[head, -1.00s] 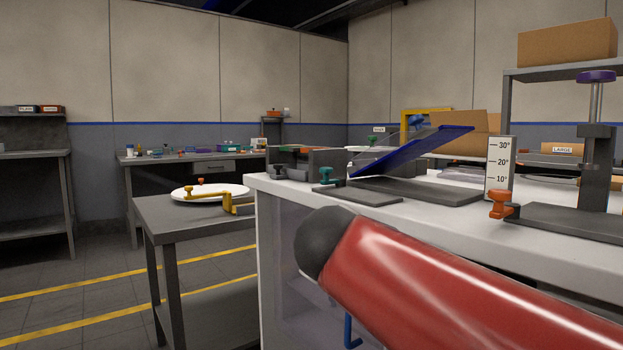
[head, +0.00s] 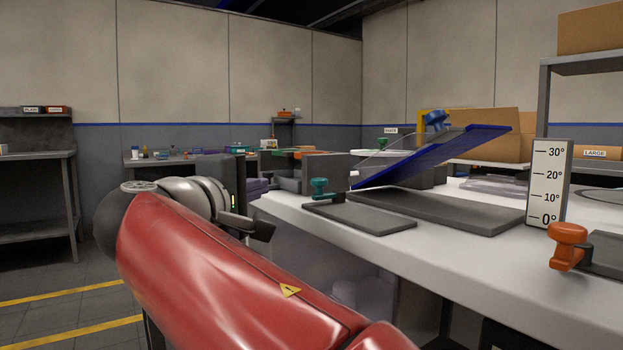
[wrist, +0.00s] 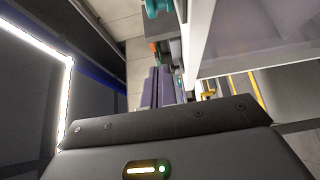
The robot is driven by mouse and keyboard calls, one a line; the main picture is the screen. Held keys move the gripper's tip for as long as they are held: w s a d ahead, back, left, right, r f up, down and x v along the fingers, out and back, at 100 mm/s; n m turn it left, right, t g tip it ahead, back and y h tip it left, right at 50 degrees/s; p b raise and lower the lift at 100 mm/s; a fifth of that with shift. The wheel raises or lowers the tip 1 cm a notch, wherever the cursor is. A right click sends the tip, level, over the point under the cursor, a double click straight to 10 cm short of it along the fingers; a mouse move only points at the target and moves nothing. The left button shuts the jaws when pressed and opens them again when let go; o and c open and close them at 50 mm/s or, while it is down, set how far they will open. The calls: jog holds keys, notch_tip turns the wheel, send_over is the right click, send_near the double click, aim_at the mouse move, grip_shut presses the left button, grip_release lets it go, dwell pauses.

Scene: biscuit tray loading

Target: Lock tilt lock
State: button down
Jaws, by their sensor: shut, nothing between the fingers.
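A blue tray plate (head: 430,155) is tilted up toward the right over a dark base plate (head: 440,209) on the white-topped bench. A blue knob (head: 436,121) shows behind its raised side. A teal knob (head: 320,187) stands on a small dark plate in front of the low end; a teal part (wrist: 157,8) shows at the top of the wrist view. No label tells which knob is the tilt lock. My gripper (head: 262,229) is shut and empty, beside the bench's left end, apart from the knobs. In the wrist view its dark body fills the bottom.
An angle scale (head: 548,183) stands upright right of the tilted plate. An orange knob (head: 567,246) is at the bench's right front. Grey bins (head: 325,171) sit behind the teal knob. Cardboard boxes (head: 485,135) stand at the back. Floor at left is open.

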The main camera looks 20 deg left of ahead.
dwell(0.3)
jog(key=w+d+p, duration=0.1)
jog(key=w, duration=0.9)
jog(key=shift+s+d+b, duration=0.2)
jog(key=shift+s+d, duration=0.15)
jog(key=shift+d, duration=0.25)
jog(key=shift+s+d+b, duration=0.25)
jog(key=shift+s+d, duration=0.05)
jog(key=shift+d, duration=0.35)
jog(key=shift+s+d+b, duration=0.2)
jog(key=shift+s+d, duration=0.15)
jog(key=shift+d, duration=0.25)
